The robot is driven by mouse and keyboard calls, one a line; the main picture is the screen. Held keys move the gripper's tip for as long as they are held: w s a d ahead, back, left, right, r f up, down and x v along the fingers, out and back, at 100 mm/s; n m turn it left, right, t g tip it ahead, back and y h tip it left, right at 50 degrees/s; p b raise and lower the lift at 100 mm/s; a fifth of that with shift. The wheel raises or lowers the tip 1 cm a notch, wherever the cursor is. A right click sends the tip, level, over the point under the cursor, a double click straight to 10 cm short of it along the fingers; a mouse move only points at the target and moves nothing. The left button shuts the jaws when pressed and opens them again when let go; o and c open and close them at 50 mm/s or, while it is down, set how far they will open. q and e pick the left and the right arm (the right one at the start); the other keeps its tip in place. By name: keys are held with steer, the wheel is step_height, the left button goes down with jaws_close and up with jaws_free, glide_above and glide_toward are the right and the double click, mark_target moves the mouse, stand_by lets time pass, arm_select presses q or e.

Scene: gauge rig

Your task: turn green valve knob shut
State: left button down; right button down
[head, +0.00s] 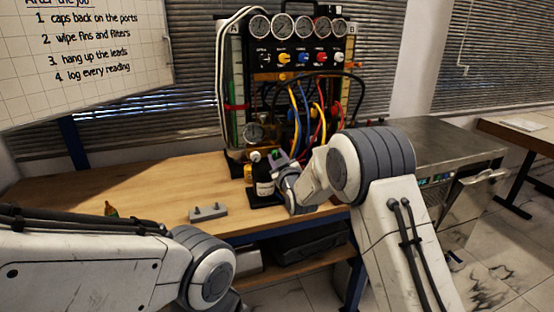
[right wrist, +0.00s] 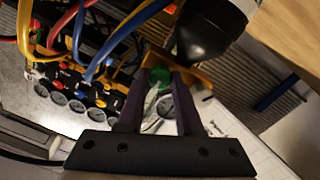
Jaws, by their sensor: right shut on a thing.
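The green valve knob (right wrist: 158,76) shows between the fingertips of my right gripper (right wrist: 157,84) in the right wrist view. The fingers are shut on it from both sides and cover part of it. In the head view the right gripper (head: 279,163) reaches in beside a black bottle, in front of the gauge rig (head: 300,62). The knob is small and mostly hidden there. How far the knob is turned cannot be told. My left arm shows at the lower left of the head view, but its gripper does not.
A black bottle (head: 264,178) with a pale label stands close to the right gripper; its dark body also shows in the right wrist view (right wrist: 208,32). Coloured hoses hang close by. A grey block with pegs (head: 208,212) lies on the wooden bench (head: 160,190), whose left part is mostly clear.

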steer(key=m+b, duration=0.2)
steer(key=m, duration=0.1)
steer(key=shift+f+b, duration=0.2)
steer(key=shift+b, duration=0.1)
steer(key=m+b, duration=0.4)
steer(key=m, duration=0.1)
steer(key=m+b, duration=0.2)
steer(key=m, duration=0.2)
steer(key=shift+d+m+b, duration=0.1)
steer(key=shift+m+b, duration=0.25)
steer(key=shift+m, duration=0.05)
steer(key=shift+r+m+b, duration=0.15)
steer(key=shift+m+b, duration=0.85)
steer(key=shift+m, duration=1.2)
steer(key=c, duration=0.6)
jaws_free()
steer(key=shift+s, duration=0.1)
